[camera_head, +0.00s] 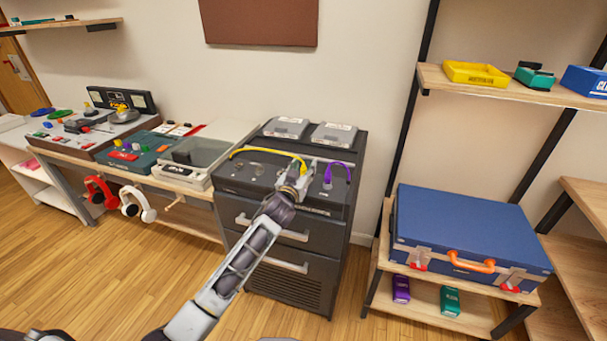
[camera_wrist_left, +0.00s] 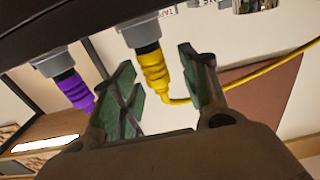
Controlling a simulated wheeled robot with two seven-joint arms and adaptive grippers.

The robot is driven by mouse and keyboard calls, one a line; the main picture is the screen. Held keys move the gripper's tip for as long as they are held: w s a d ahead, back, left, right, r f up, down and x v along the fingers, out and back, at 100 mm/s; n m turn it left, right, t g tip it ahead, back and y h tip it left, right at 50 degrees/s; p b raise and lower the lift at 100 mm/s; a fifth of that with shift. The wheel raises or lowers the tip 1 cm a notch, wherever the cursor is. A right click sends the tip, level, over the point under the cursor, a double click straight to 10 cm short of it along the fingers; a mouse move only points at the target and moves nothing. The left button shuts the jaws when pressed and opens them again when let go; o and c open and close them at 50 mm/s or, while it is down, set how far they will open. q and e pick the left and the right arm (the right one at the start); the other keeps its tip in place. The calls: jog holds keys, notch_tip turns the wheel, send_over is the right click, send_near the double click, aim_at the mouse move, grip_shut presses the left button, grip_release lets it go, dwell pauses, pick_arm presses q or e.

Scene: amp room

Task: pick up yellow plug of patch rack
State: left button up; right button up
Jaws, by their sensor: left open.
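The yellow plug (camera_wrist_left: 154,72) sits in a grey socket of the patch rack, with its yellow cable leading off to the right in the left wrist view. In the head view the yellow cable (camera_head: 262,150) arches over the top of the patch rack (camera_head: 240,177). My left gripper (camera_wrist_left: 160,85) is open, its green-padded fingers on either side of the yellow plug's lower end, and I cannot tell whether they touch it. In the head view my left gripper (camera_head: 297,182) is at the rack's top and hides part of the plug. My right gripper is not in view.
A purple plug (camera_wrist_left: 75,92) is in the neighbouring socket, close to one finger; its purple cable (camera_head: 338,166) loops at the rack's right. Two grey boxes (camera_head: 333,134) stand at the rack's back. A blue case (camera_head: 460,235) lies on the shelf at right.

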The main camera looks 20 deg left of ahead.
aim_at(303, 166)
pick_arm(q)
grip_shut()
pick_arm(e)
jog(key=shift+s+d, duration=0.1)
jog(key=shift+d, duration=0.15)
pick_arm(q)
jog(key=shift+r, duration=0.1)
jog(key=shift+r, duration=0.4)
notch_tip(303, 166, up, 8)
jog(key=shift+f+p, duration=0.1)
jog(key=shift+p, duration=0.7)
jog(key=shift+r, duration=0.6)
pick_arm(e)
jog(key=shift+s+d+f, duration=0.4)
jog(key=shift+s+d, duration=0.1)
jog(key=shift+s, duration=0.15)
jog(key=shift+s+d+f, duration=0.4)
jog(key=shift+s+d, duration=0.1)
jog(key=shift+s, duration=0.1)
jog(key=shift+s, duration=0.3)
